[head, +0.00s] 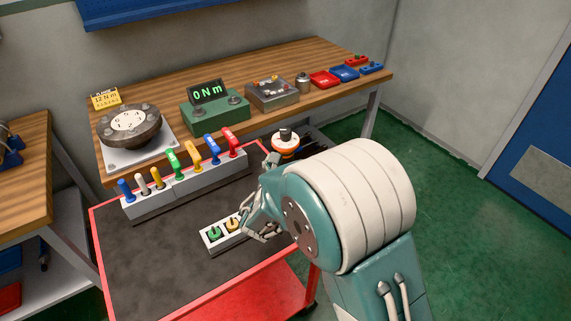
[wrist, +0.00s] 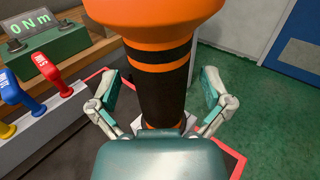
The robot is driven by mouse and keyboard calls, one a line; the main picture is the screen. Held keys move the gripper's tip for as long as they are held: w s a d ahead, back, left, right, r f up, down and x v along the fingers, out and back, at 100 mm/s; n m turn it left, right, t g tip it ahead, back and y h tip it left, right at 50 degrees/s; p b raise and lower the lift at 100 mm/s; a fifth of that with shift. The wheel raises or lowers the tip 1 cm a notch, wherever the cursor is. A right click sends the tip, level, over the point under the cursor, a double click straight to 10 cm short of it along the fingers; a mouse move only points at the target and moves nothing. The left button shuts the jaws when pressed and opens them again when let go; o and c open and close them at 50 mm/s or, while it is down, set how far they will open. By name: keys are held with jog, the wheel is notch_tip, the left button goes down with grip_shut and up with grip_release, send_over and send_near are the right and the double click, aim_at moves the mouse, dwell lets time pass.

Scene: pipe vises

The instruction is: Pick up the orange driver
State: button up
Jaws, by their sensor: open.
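The orange driver (wrist: 153,20) fills the upper middle of the wrist view. It has a wide orange top and a dark body with orange bands. My gripper (wrist: 161,88) is open, with one finger on each side of the dark body and visible gaps beside it. In the head view, the driver's orange and white upper part (head: 286,148) with a dark knob shows just beyond my wrist; its lower part is hidden by my arm. My gripper's fingers (head: 259,205) also show there over the red-edged cart.
A grey rack (head: 185,187) of several coloured-handled tools stands on the cart (head: 140,265). A small block with green and yellow pieces (head: 223,232) lies near my fingers. The wooden bench (head: 330,64) behind carries a green torque display (head: 214,112) and a dark round dial (head: 130,124).

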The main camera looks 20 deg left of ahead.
jog(key=shift+w, duration=0.2)
grip_shut()
jog(key=shift+r, duration=0.1)
notch_tip(320, 180, up, 18)
dwell(0.5)
